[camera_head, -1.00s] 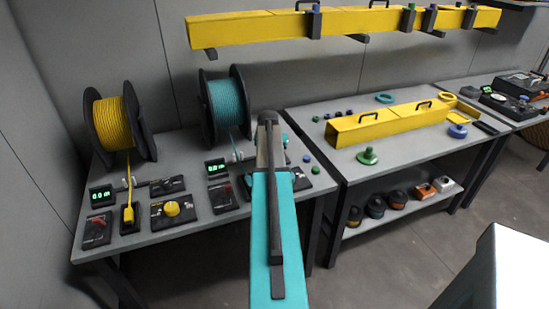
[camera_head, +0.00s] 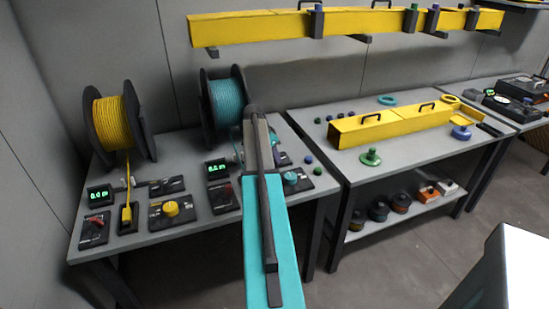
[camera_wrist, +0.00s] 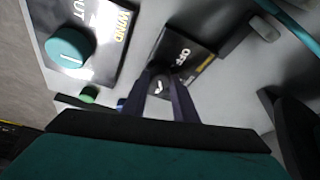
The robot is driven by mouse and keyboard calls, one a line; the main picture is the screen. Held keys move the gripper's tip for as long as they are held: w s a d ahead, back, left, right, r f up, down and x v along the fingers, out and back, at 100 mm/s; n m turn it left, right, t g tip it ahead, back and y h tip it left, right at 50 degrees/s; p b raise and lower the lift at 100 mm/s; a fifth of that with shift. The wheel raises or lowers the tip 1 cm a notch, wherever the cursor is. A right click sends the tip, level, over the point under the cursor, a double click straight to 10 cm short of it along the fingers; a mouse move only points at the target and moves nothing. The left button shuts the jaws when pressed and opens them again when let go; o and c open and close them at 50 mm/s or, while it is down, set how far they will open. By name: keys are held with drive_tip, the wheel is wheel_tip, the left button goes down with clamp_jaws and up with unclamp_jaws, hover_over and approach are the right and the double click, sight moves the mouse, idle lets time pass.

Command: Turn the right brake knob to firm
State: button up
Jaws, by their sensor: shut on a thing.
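The right brake knob (camera_wrist: 159,87) is small and dark with a white mark on top. It sits on a black plate (camera_wrist: 187,50) with a white "OFF" label and smaller yellow lettering in the wrist view. My gripper (camera_wrist: 161,80) is shut on this knob, with one dark finger on each side. The fingers partly cover the knob, and I cannot read its exact setting. In the head view, my teal arm hides the gripper and the knob. A part of the dark plate (camera_head: 283,158) shows just right of the arm.
A teal knob (camera_wrist: 68,48) on a neighbouring plate stands close by; it also shows in the head view (camera_head: 291,178). The teal spool (camera_head: 225,100) stands behind my arm. The yellow spool (camera_head: 118,122) and its controls are at left. A long yellow channel (camera_head: 345,22) runs overhead.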

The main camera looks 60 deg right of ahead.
drive_tip(key=shift+s+d+m, duration=0.1)
drive_tip(key=shift+s+m, duration=0.05)
drive_tip(key=shift+m, duration=0.15)
drive_tip(key=o, duration=1)
drive_tip(key=shift+o, duration=0.2)
drive_tip(key=shift+v, duration=0.75)
drive_tip(key=b+v, duration=0.2)
drive_tip(key=v, duration=1)
drive_tip(key=shift+w, duration=0.25)
drive_tip(key=shift+s+r, duration=0.1)
